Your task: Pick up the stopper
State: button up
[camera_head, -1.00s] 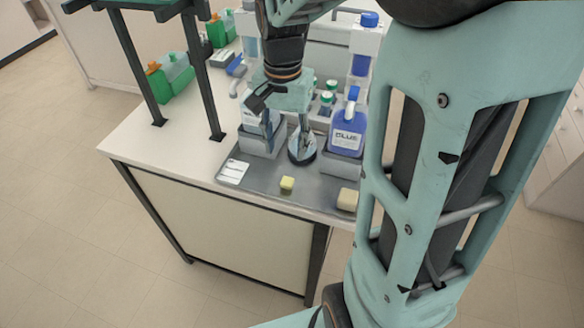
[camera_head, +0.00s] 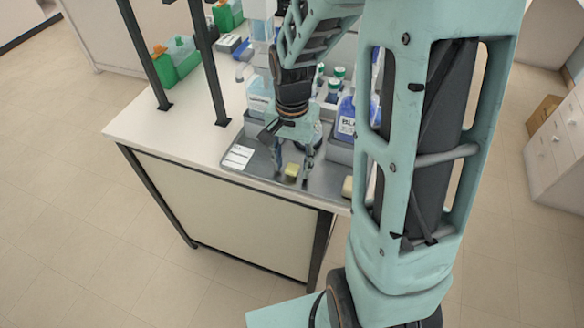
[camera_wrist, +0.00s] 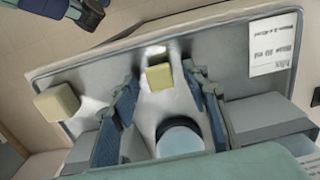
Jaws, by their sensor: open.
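A small yellow block (camera_head: 291,172), which may be the stopper, sits on the grey tray (camera_head: 232,176) near its front edge. It also shows in the wrist view (camera_wrist: 159,76), ahead of and between my two fingertips. My gripper (camera_head: 293,162) is open and empty, pointing down just above and behind the block. Its fingers (camera_wrist: 161,88) stand apart on both sides in the wrist view, with no clear contact. A larger beige block (camera_wrist: 57,102) lies farther off on the tray; in the head view (camera_head: 347,187) my arm partly hides it.
A round dark-rimmed dish (camera_wrist: 181,140) is close behind the yellow block. Grey holders with a blue-labelled bottle (camera_head: 346,118) and other bottles stand behind. A white printed card (camera_head: 238,157) lies at the tray's left.

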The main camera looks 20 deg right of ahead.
jog(key=shift+f, duration=0.1)
jog(key=shift+c, duration=0.4)
jog(key=c, duration=0.8)
